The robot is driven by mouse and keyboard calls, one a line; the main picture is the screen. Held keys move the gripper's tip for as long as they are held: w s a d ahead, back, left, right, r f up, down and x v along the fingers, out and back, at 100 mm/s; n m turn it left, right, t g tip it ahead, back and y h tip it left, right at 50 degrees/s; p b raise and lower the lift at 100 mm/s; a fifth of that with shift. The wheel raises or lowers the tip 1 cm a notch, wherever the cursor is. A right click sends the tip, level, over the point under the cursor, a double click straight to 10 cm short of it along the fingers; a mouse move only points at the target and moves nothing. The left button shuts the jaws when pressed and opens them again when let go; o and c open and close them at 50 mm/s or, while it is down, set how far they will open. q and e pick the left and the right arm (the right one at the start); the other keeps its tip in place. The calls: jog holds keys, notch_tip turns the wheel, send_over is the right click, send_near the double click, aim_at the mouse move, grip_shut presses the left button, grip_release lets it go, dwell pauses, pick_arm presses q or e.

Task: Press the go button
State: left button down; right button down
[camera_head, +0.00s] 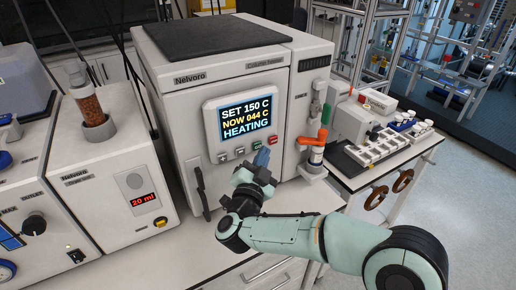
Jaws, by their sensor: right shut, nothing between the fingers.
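The white column oven (180,107) stands on the bench with a dark screen (246,119) on its front. My left gripper is out of view.
A white unit (112,160) showing 20 ml stands at the left. An orange-handled valve (313,140) is right of my gripper, beside the oven. A vial tray (376,149) sits farther right. The bench front below the oven is clear.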

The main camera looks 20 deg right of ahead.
jog(key=shift+s, duration=0.25)
jog(key=s+b, duration=0.2)
jog(key=s, duration=0.3)
jog(key=shift+d, duration=0.2)
dwell(0.8)
